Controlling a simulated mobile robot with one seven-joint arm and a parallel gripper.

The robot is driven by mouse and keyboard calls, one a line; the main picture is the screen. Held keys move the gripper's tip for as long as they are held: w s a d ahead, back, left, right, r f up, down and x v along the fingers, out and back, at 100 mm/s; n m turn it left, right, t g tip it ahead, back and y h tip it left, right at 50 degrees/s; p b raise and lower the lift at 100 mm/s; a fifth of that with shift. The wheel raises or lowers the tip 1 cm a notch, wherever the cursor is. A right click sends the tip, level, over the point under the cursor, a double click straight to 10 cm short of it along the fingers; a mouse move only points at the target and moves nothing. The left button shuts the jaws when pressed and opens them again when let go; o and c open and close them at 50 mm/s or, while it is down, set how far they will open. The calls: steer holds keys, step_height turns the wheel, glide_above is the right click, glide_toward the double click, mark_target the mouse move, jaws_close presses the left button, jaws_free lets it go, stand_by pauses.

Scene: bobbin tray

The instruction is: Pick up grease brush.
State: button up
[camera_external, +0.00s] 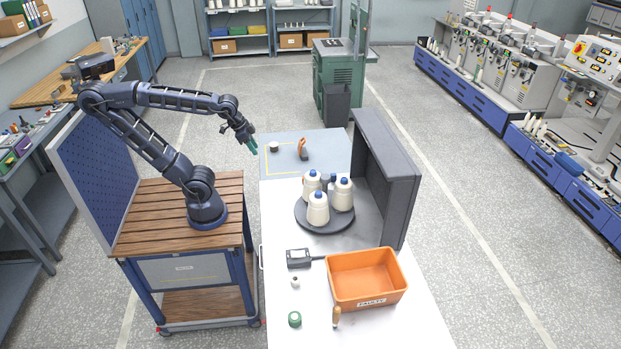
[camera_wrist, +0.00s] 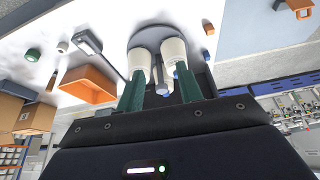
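A small tool with a tan wooden handle (camera_external: 336,317), which looks like the grease brush, stands or lies on the white table in front of the orange bin. Its bristles are too small to make out. In the wrist view a small brown piece (camera_wrist: 52,81) beside the bin seems to be the same tool. My gripper (camera_external: 252,145) hangs in the air by the far left corner of the table, well away from the tool. Its two green fingers (camera_wrist: 160,92) are apart with nothing gripped between them.
An orange bin (camera_external: 367,297) labelled FAULTY, a dark handheld device (camera_external: 299,258), a green roll (camera_external: 295,319) and a small white bobbin (camera_external: 295,282) share the near table. Several cones stand on a round dark tray (camera_external: 311,226) beside a tall grey panel (camera_external: 400,190). A blue mat (camera_external: 330,140) lies behind.

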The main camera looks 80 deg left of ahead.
steer(key=w+d+r+m+h, duration=0.1)
steer(key=w+d+m, duration=0.2)
steer(key=w+d, duration=0.95)
steer(key=m+g+h, duration=0.2)
steer(key=m, duration=0.6)
glide_above(337, 317)
steer(key=s+a, duration=0.2)
steer(key=a, duration=0.2)
step_height(337, 317, down, 22)
steer(key=shift+h, duration=0.3)
steer(key=x, duration=1)
steer(key=shift+w, duration=0.1)
steer(key=c, duration=0.7)
